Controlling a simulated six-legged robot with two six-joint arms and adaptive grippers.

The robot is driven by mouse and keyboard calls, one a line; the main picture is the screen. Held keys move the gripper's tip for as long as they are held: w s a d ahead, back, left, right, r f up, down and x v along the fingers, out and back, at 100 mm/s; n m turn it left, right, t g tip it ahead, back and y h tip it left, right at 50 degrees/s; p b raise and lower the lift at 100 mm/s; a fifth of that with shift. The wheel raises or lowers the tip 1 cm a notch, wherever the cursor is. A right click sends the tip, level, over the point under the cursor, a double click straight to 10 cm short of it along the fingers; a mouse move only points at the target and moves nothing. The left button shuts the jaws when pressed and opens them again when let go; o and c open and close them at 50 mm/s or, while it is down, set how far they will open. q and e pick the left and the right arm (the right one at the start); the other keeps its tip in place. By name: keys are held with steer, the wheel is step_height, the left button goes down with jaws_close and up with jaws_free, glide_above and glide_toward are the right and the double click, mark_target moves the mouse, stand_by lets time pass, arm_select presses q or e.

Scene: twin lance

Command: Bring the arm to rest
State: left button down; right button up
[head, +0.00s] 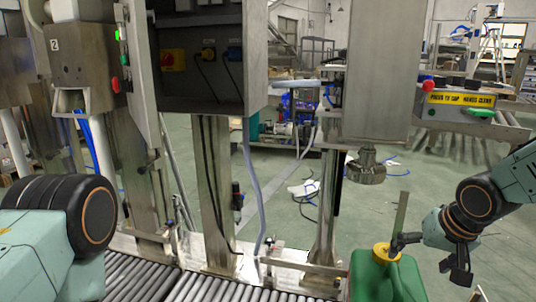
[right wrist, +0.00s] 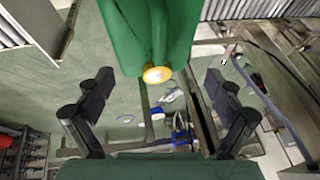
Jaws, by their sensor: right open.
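My right gripper (head: 428,258) is at the lower right of the head view, just right of a green jug (head: 392,282) with a yellow cap (head: 385,251). One finger overlaps the cap's right side; I cannot tell whether it touches. In the right wrist view the gripper (right wrist: 157,88) has its two dark fingers spread wide with nothing held. The jug (right wrist: 142,35) hangs in from the top there, its cap (right wrist: 157,74) lying between the fingers in the picture, clear of both. My left arm shows at the lower left of the head view, but its gripper is out of frame.
A roller conveyor (head: 215,287) runs along the bottom, with steel posts (head: 216,190) and a control cabinet (head: 200,55) behind it. A steel nozzle (head: 365,168) hangs above the jug. A yellow-labelled machine (head: 462,99) stands at the right. Green floor (head: 425,180) is open behind.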

mark_target(398, 276)
steer(key=x, duration=1.1)
steer(key=shift+f, duration=0.15)
steer(key=shift+w+a+b, duration=0.25)
steer(key=shift+a+b, duration=0.7)
steer(key=shift+b, duration=0.25)
steer(key=shift+a, duration=0.2)
steer(key=shift+s+d+r+p, duration=0.1)
steer(key=shift+r+p, duration=0.25)
steer(key=shift+r, duration=0.1)
